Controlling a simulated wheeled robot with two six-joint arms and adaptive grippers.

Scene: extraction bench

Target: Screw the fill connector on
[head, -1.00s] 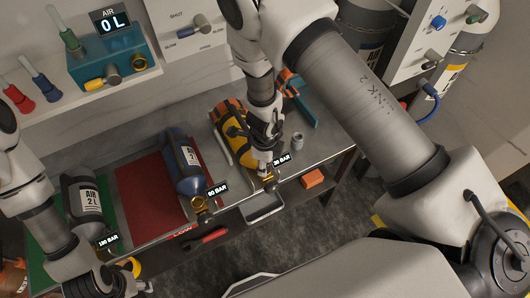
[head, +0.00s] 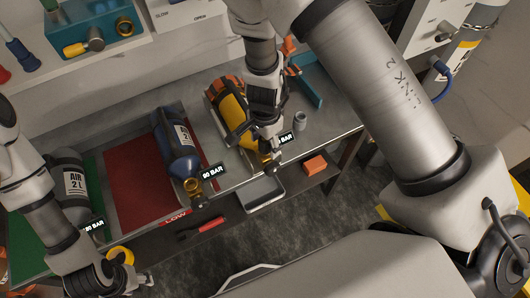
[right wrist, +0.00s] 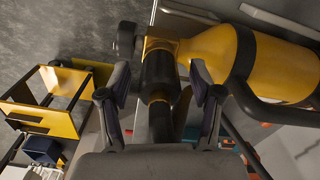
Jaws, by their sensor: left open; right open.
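The yellow cylinder (head: 231,108) lies in a dark frame on the bench, its brass valve (head: 268,160) toward the front edge. In the right wrist view its yellow body (right wrist: 285,60) is at the upper right and its brass valve (right wrist: 160,42) at the top. A dark round piece (right wrist: 158,75), which may be the fill connector, is in line with the valve. My right gripper (right wrist: 160,88) is open, with its fingers on either side of that piece, apparently apart from it. My left gripper (head: 112,284) is open at the lower left, away from this cylinder.
A blue cylinder (head: 177,145) lies on a red mat (head: 130,180), and a grey cylinder (head: 72,180) on a green mat (head: 28,235). A small metal cup (head: 299,121) stands right of my right gripper. A grey tray (head: 264,193) and an orange block (head: 315,165) are below the bench edge.

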